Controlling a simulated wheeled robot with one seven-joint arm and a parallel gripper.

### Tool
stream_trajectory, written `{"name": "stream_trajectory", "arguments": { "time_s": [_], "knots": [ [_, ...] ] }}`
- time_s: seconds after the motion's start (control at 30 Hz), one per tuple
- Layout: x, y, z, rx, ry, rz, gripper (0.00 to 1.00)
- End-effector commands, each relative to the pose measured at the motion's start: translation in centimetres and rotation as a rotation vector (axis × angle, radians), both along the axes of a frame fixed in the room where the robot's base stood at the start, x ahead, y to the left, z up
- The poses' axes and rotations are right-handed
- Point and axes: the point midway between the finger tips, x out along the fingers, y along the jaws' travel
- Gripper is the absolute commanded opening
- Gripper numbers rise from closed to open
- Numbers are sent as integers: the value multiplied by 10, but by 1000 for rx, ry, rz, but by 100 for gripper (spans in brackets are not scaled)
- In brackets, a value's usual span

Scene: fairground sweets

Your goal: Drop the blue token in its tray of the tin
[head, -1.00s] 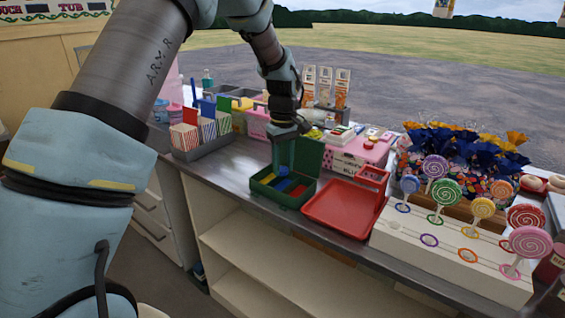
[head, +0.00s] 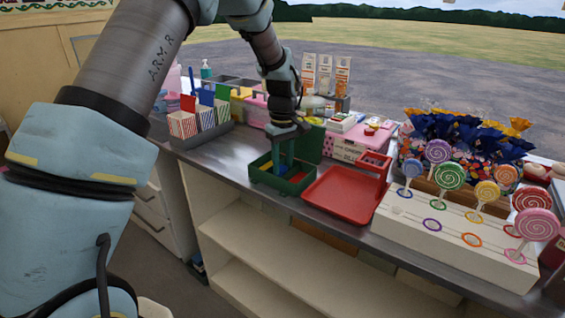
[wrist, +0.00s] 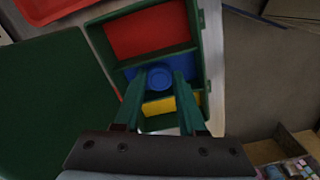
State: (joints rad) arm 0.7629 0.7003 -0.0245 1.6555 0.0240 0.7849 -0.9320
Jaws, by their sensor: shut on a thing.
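The green tin (head: 262,183) stands open on the counter, its lid (head: 309,144) raised at the back. In the wrist view the tin (wrist: 207,50) shows a red tray (wrist: 150,30), a blue tray (wrist: 182,62) and a yellow tray (wrist: 158,106). My gripper (head: 284,168) reaches down into the tin in the head view. In the wrist view my gripper (wrist: 159,78) is shut on the round blue token (wrist: 159,77), which lines up with the blue tray. I cannot tell whether the token touches the tray floor.
A red tray (head: 340,196) lies right beside the tin. A lollipop stand (head: 450,233) is farther right. Striped boxes (head: 197,122) stand in a grey holder to the left. A pink box (head: 352,149) is behind. Bare counter (head: 225,157) shows left of the tin.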

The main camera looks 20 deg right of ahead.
Motion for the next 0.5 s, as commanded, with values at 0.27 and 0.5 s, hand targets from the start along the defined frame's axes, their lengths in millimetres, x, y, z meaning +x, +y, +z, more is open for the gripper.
{"name": "stream_trajectory", "arguments": {
  "time_s": [0.27,0.5],
  "knots": [
    [0,0,0,0,0,0,50],
    [0,0,0,0,0,0,75]
  ]
}}
